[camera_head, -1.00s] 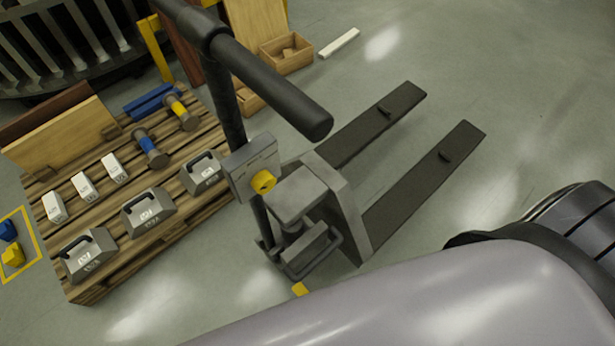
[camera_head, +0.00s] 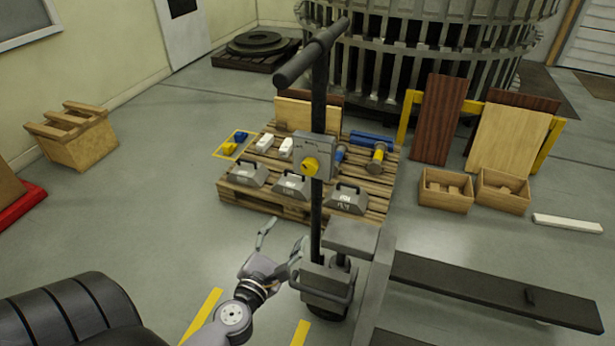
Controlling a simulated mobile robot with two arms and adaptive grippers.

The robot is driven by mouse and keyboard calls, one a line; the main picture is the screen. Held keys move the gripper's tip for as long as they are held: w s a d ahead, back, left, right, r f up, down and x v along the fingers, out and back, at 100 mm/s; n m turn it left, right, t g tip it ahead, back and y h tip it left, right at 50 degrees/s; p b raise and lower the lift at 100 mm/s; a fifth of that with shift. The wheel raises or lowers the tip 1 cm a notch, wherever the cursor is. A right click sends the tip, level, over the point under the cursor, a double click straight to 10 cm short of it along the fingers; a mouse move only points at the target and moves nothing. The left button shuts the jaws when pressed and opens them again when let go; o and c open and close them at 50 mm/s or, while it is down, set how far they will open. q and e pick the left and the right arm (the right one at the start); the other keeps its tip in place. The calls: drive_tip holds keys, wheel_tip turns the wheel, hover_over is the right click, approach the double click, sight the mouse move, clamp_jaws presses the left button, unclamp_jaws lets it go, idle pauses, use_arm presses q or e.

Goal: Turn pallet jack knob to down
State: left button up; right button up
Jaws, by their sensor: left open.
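The pallet jack stands upright in the middle of the head view, with a black T-handle (camera_head: 311,52) on a dark post. A grey plate (camera_head: 327,155) on the post carries the round yellow knob (camera_head: 310,166), which faces me. Its exact setting is too small to read. My left gripper (camera_head: 281,238) is low and to the left of the post, below the knob and apart from it. Its fingers are spread and hold nothing. My right gripper is not in view.
A wooden pallet (camera_head: 265,201) with grey weights and small blocks stands behind the jack. The jack's dark forks (camera_head: 480,285) extend right. Wooden boxes (camera_head: 445,190) stand at the back right. A wooden crate (camera_head: 77,138) stands at the left.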

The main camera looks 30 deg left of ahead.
use_arm(q)
wheel_tip(320, 180, up, 4)
drive_tip(key=n, duration=0.3)
drive_tip(key=p, duration=0.1)
approach(308, 170)
drive_tip(key=shift+n, duration=0.4)
drive_tip(key=x, duration=0.8)
drive_tip(key=shift+w, duration=0.3)
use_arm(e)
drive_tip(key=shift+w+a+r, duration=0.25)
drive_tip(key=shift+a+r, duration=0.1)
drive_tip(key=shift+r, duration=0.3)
use_arm(q)
drive_tip(key=shift+c, duration=0.6)
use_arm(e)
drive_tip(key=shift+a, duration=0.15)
use_arm(q)
drive_tip(key=shift+c, duration=1.4)
drive_tip(key=c, duration=0.8)
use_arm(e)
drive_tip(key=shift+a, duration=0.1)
